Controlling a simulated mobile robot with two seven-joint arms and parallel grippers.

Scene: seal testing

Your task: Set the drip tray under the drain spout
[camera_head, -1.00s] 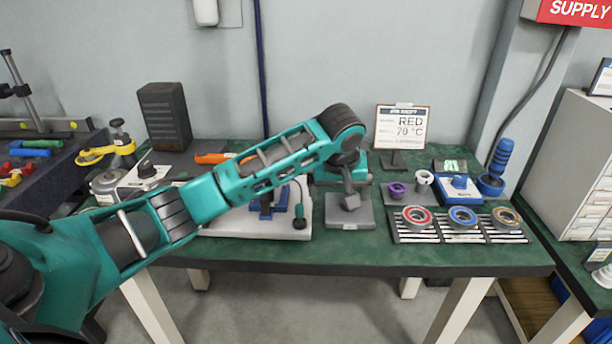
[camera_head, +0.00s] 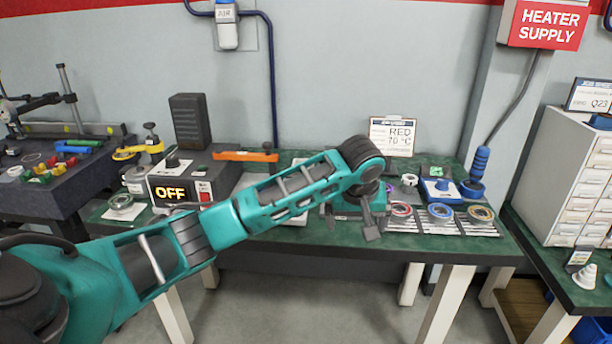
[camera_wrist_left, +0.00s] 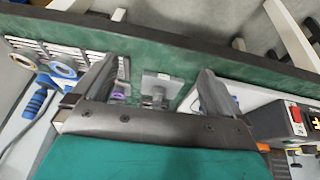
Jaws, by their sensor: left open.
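My left gripper (camera_head: 370,228) hangs over the front part of the green bench, left of the slotted rack. In the left wrist view its two fingers (camera_wrist_left: 155,85) are wide apart with nothing held between them. A grey square plate with a small post (camera_wrist_left: 161,86) shows below, in the gap between the fingers; my arm hides most of this area in the head view. I cannot make out the drip tray or the drain spout for certain. A round metal dish (camera_head: 121,203) sits on a white sheet at the bench's left. My right gripper is not in view.
A slotted rack (camera_head: 455,228) holds red, blue and orange rings. A heater box reading OFF (camera_head: 170,193), an orange-handled tool (camera_head: 245,156) and a RED 70 °C sign (camera_head: 392,134) stand behind. The bench's front edge (camera_head: 480,256) is near.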

